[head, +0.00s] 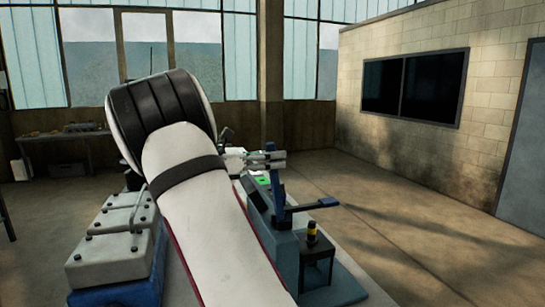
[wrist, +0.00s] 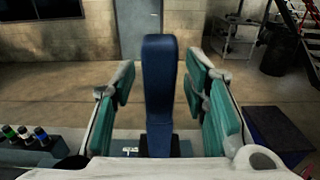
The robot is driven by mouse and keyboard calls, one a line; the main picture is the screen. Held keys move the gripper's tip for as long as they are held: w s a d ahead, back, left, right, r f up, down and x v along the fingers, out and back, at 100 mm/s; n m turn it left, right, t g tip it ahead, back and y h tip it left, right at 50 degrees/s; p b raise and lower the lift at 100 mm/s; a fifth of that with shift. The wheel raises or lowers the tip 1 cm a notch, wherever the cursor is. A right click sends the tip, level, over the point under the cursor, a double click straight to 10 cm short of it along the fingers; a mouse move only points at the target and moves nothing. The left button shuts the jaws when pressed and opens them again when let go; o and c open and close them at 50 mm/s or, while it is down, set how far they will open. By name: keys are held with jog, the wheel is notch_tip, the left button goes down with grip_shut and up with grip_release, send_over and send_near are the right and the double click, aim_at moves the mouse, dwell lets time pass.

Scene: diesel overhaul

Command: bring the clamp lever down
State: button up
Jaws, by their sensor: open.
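The blue clamp lever (wrist: 160,88) stands upright in the wrist view, between the two teal-padded fingers of my gripper (wrist: 160,80). My gripper is open, with a visible gap on each side of the lever. In the head view, my gripper (head: 268,160) is at the top of an upright blue bar (head: 280,196), which appears to be the same lever. My arm hides part of the fixture in the head view.
A grey block with bolts (head: 112,255) stands on a blue base at the left. A small dark stand (head: 316,258) with a yellow-and-black piece is at the right. Several small bottles (wrist: 24,135) show at left in the wrist view. The floor to the right is clear.

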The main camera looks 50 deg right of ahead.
grip_shut()
jog(key=shift+d, duration=0.1)
